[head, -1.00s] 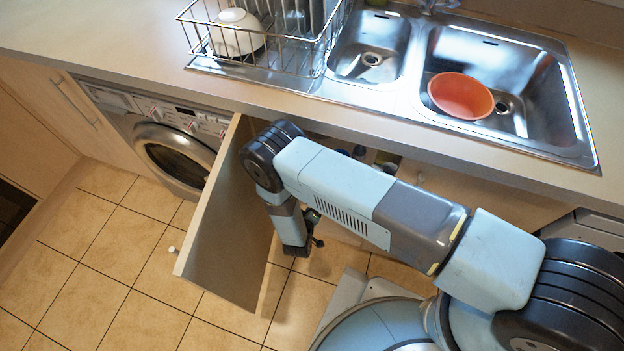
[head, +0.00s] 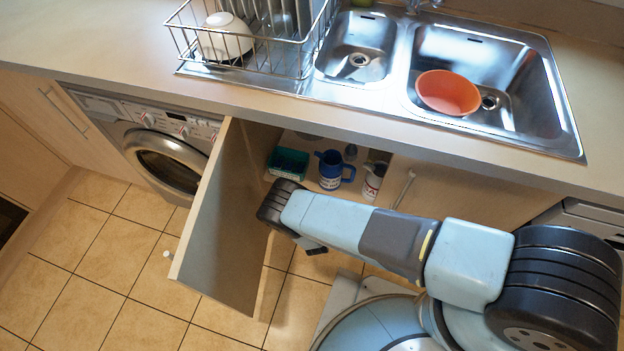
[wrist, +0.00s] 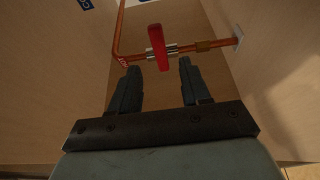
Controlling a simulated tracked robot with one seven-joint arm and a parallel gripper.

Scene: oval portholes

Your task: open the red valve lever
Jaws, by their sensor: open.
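The red valve lever (wrist: 157,47) shows in the wrist view. It stands up across a copper pipe (wrist: 190,47), on a metal valve body, and is tilted slightly. My gripper (wrist: 158,66) is open in the wrist view, its two dark fingers apart, with the lever's lower end in line with the gap between them. I cannot tell how near the fingertips are to it. In the head view my arm reaches into the open sink cupboard; the lever is hidden there, and my gripper's fingers are not clear.
The open cupboard door (head: 225,215) stands left of my arm. In the wrist view the pipe bends upward at left and meets a wall flange (wrist: 238,36) at right.

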